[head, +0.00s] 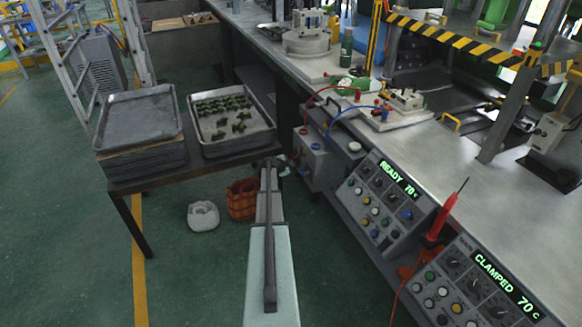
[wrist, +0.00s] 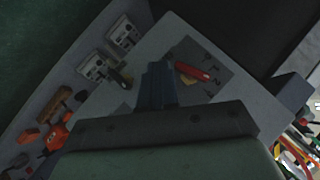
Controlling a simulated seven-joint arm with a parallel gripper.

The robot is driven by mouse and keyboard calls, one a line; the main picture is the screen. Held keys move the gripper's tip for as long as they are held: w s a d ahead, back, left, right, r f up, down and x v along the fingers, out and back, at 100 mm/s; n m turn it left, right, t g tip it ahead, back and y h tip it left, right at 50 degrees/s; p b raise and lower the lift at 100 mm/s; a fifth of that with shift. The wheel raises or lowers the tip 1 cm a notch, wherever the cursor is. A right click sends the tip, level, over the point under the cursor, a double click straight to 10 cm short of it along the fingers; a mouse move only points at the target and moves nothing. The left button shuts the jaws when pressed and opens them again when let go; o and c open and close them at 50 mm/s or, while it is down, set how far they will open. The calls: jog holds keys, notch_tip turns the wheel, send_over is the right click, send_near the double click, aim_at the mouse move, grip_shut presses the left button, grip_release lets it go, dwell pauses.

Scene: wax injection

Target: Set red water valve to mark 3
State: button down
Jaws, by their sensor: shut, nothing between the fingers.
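The red water valve handle (wrist: 193,71) shows in the wrist view as a short red lever. It lies on a dark plate (wrist: 215,62) with pale marks along its right side, too faint to read surely. My gripper (wrist: 158,68) is shut and empty, just left of the red lever. I cannot tell whether they touch. In the head view my arm reaches to the side of the bench, and its end hides the valve.
In the wrist view, a small dark lever (wrist: 121,75) sits left of my gripper, with sockets (wrist: 122,36) above it. Orange parts (wrist: 54,135) are at lower left and coloured cables (wrist: 296,150) at lower right. A table with trays (head: 233,142) stands left of my arm.

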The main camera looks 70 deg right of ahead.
jog(key=shift+w+d, duration=0.1)
dwell(0.3)
jog(key=shift+w+d+r, duration=0.35)
jog(key=shift+w+d, duration=0.15)
jog(key=shift+d, duration=0.05)
jog(key=shift+r, duration=0.1)
jog(key=s+a, duration=0.3)
jog(key=a, duration=1)
jog(key=shift+f, duration=0.45)
jog(key=shift+a, duration=0.1)
